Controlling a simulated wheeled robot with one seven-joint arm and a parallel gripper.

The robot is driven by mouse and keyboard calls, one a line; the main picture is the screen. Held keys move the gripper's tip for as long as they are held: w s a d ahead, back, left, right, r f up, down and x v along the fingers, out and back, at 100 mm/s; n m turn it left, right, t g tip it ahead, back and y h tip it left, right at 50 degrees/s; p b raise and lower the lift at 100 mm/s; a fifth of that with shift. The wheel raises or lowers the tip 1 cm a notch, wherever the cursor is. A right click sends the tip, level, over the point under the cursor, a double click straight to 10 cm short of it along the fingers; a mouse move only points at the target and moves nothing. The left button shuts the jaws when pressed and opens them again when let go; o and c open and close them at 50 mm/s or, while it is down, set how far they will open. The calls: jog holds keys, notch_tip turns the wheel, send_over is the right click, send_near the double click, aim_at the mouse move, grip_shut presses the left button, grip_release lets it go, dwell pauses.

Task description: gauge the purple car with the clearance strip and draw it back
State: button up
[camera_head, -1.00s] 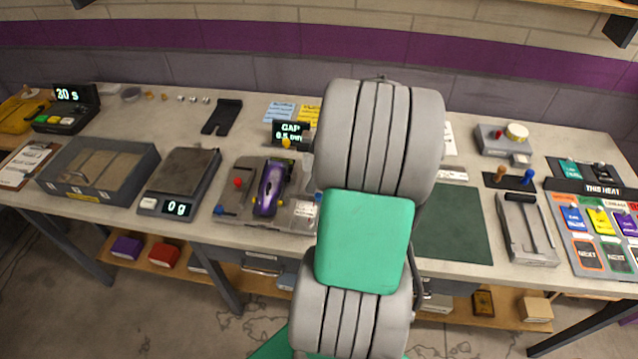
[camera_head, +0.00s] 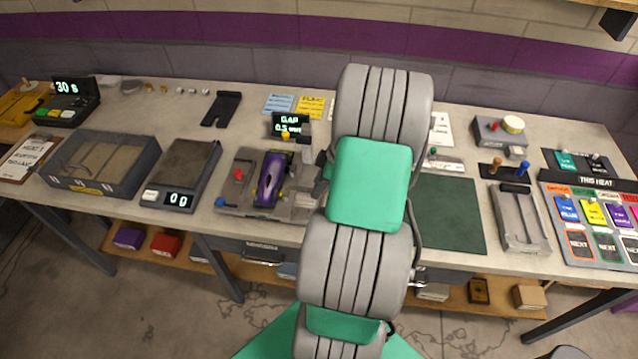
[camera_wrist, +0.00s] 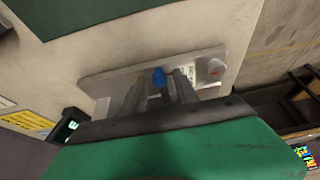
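The purple car (camera_head: 268,180) sits on a grey gauge fixture (camera_head: 232,205) left of my arm. A display (camera_head: 290,124) behind it reads GAP 0.5 mm. My gripper shows in the wrist view (camera_wrist: 160,82), over the fixture's right end. Its two fingers are apart, with a blue knob (camera_wrist: 158,77) seen in the gap between their tips; whether they touch it is unclear. The knob stands over the fixture's pale plate (camera_wrist: 105,82). I cannot make out the clearance strip itself. The car is hidden in the wrist view.
A scale (camera_head: 190,165) and a grey open box (camera_head: 75,185) stand left of the fixture. A green mat (camera_head: 450,215) lies to the right, then a grey tray (camera_head: 525,240) and a heat board (camera_head: 590,183). The table's front edge is close.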

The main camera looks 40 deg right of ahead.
grip_shut()
dwell(1.2)
